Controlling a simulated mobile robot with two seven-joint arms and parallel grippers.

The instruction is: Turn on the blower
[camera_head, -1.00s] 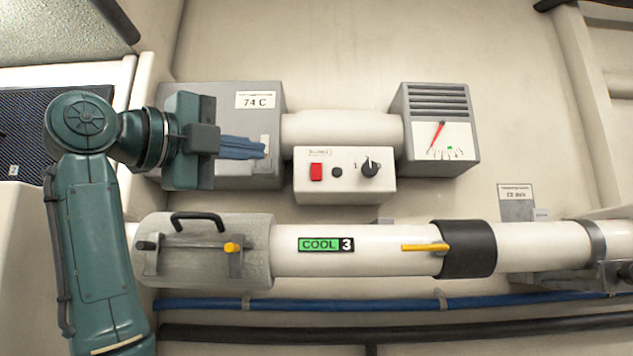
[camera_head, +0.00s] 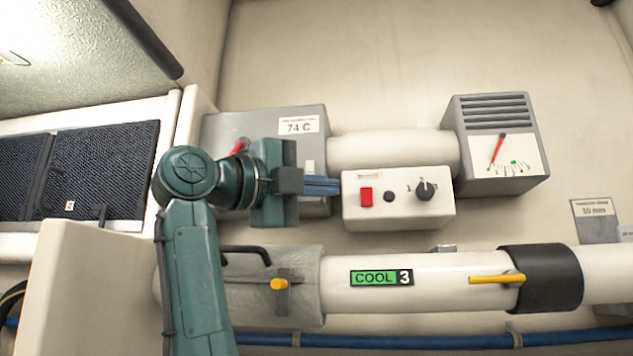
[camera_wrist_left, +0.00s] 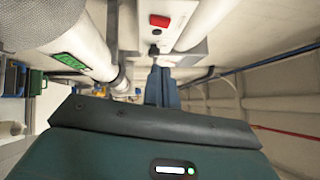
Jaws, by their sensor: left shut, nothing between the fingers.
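The blower control box (camera_head: 352,215) is a white box with a red rocker switch (camera_head: 366,197), a small black button (camera_head: 389,196) and a black knob (camera_head: 425,191) marked 1. My left gripper (camera_head: 337,187) is shut and empty. Its blue fingers point right, with the tips at the box's left edge in the head view; whether they touch cannot be told. In the left wrist view the shut fingers (camera_wrist_left: 161,70) point toward the box, and the red switch (camera_wrist_left: 160,21) shows beyond them. I cannot tell whether the switch is on. My right gripper is not in view.
A grey box labelled 74 C (camera_head: 225,125) is partly hidden behind my left arm. A grey gauge unit (camera_head: 540,180) with a red needle is at the right. Below runs a white pipe marked COOL 3 (camera_head: 440,270), with a yellow lever (camera_head: 490,279).

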